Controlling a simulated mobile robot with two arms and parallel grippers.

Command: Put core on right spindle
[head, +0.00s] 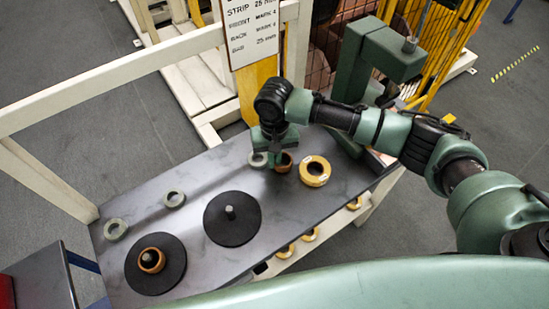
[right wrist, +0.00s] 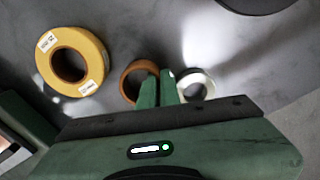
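The right spindle is a bare grey post (head: 230,212) on a black disc (head: 246,230). The left spindle's disc (head: 140,278) has an orange core (head: 152,260) around its post. A brown-orange core (head: 287,166) is at my right gripper (head: 275,157), towards the table's far side. In the right wrist view my right gripper (right wrist: 159,88) has its fingers close together across the right wall of that core (right wrist: 128,80), one finger at the inside and one outside. It looks shut on the wall. Whether the core touches the table is unclear. My left gripper is out of view.
A yellow roll (head: 315,171) lies just right of the core; a grey ring (head: 258,160) lies close on its left. More grey rings (head: 174,199) lie at the table's left. A green machine frame (head: 352,70) stands behind. The tabletop between core and right disc is mostly clear.

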